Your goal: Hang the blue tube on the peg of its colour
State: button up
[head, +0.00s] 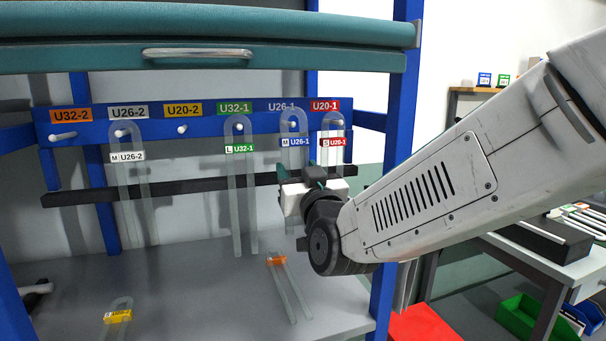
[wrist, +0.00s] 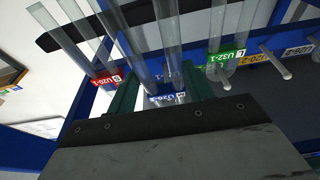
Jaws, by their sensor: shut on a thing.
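The blue tube is a clear U-shaped glass tube with a blue M U26-1 label (head: 296,142). In the head view it is upright, bend up, in front of the U26-1 peg (head: 293,125) on the blue rail. The peg tip shows inside its bend; whether the bend rests on the peg I cannot tell. My gripper (head: 314,177) is just below the label, its jaws shut on the tube. In the wrist view the blue label (wrist: 165,97) lies between the green fingers of my gripper (wrist: 160,92). The tube's lower legs are partly hidden behind my gripper.
Red-labelled (head: 333,142) and green-labelled (head: 240,149) tubes hang close on either side; a white-labelled tube (head: 127,157) hangs further left. The U32-2 peg (head: 63,136) and U20-2 peg (head: 182,129) are bare. Orange-labelled (head: 277,261) and yellow-labelled (head: 118,316) tubes lie on the bench.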

jog(key=shift+w+a+f, duration=0.15)
jog(key=shift+w, duration=0.45)
jog(key=shift+w+a+f, duration=0.15)
jog(key=shift+w+a, duration=0.05)
jog(key=shift+w, duration=0.4)
jog(key=shift+w+a+f, duration=0.15)
jog(key=shift+w, duration=0.45)
jog(key=shift+w+a, duration=0.1)
jog(key=shift+w, duration=0.2)
jog(key=o, duration=1.6)
jog(key=shift+s, duration=0.1)
jog(key=shift+r+v, duration=0.15)
jog(key=shift+v, duration=2.05)
jog(key=shift+r+v, duration=0.2)
jog(key=shift+v, duration=2.05)
